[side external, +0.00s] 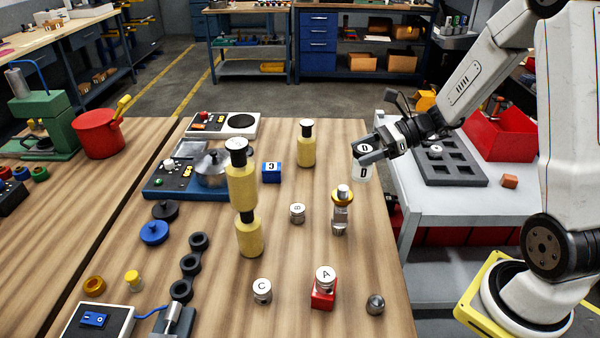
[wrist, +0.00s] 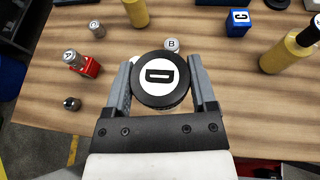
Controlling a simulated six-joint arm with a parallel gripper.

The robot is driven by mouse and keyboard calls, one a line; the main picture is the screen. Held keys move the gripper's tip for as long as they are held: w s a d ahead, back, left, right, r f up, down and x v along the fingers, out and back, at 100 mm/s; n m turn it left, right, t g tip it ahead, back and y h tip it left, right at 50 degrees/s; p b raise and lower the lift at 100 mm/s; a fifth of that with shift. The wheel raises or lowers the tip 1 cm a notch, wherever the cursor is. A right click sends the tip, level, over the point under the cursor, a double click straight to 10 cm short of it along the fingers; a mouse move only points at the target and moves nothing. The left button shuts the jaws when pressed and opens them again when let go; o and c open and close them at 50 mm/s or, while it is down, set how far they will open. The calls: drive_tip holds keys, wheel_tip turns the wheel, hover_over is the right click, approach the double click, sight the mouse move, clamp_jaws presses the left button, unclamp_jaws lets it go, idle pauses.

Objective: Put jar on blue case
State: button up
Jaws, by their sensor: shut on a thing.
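My gripper (side external: 368,155) is shut on a jar with a black lid and a white label marked D (side external: 363,173). The jar is held upright above the right edge of the wooden table. In the wrist view the jar's round lid (wrist: 160,80) fills the space between the fingers and hides what is under it. The blue case (side external: 271,172), a small cube with a white mark, stands left of the jar, apart from it. Nothing rests on it. It also shows at the top of the wrist view (wrist: 238,18).
Jar A (side external: 325,275) stands on a red case (side external: 323,298). Jar B (side external: 297,212) and jar C (side external: 262,290) stand on the table. A yellow bottle (side external: 306,148) stands between my gripper and the blue case; more yellow bottles (side external: 250,238) stand at its front left.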

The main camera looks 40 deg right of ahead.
drive_tip(key=shift+w, duration=0.15)
drive_tip(key=shift+w+a+r, duration=0.1)
drive_tip(key=shift+w, duration=0.25)
drive_tip(key=w+a+r, duration=0.2)
drive_tip(key=w+a, duration=0.1)
drive_tip(key=w, duration=0.3)
drive_tip(key=w+a+r, duration=0.2)
drive_tip(key=w+r, duration=0.1)
drive_tip(key=w, duration=0.3)
hover_over(272, 166)
wheel_tip(272, 166, down, 10)
drive_tip(key=shift+s+r, duration=0.15)
drive_tip(key=shift+s, duration=0.1)
drive_tip(key=shift+w+f, duration=0.15)
drive_tip(key=shift+f, duration=0.8)
drive_tip(key=shift+w+f, duration=0.1)
drive_tip(key=shift+f, duration=0.8)
